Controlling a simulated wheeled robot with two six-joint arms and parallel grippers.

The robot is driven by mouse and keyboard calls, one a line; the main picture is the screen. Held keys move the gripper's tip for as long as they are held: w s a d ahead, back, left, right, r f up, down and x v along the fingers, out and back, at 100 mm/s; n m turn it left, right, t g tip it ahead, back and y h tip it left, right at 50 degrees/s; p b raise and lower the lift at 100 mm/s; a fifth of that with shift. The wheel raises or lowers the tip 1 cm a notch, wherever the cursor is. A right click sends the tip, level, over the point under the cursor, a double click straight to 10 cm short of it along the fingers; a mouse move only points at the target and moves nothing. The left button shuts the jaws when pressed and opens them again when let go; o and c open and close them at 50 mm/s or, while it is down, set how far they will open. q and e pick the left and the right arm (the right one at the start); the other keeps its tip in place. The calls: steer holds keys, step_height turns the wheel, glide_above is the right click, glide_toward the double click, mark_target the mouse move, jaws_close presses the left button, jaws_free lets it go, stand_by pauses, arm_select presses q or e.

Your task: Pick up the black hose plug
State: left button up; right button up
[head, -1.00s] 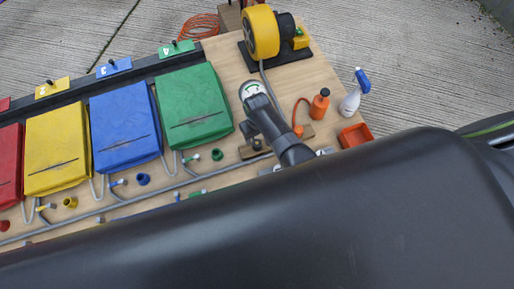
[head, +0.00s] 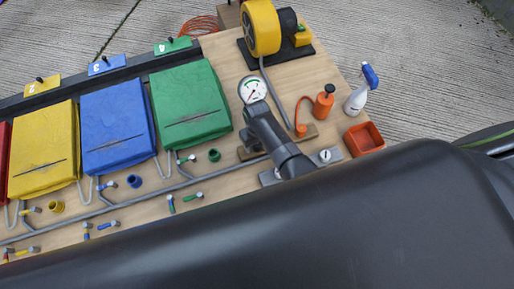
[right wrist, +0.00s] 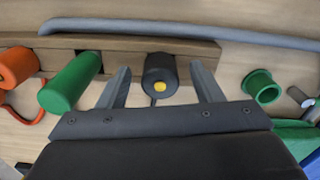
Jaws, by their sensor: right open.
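The black hose plug (right wrist: 160,78), a dark cylinder with a yellow centre, stands at a wooden rack (right wrist: 130,45) in the right wrist view. My right gripper (right wrist: 163,82) is open, with one finger on each side of the black plug and a gap showing on both sides. In the head view my right gripper (head: 249,142) is over the left end of the rack, and the plug is hidden there by my gripper and wrist. My left gripper is not in view.
A green plug (right wrist: 72,82) and an orange plug (right wrist: 17,66) stand left of the black one in the right wrist view. A green cup (right wrist: 262,87) is at its right. A gauge (head: 252,89) lies beyond my wrist.

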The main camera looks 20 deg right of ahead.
steer(key=shift+f, duration=0.2)
steer(key=shift+c, duration=0.2)
steer(key=c, duration=1)
steer(key=shift+r, duration=0.1)
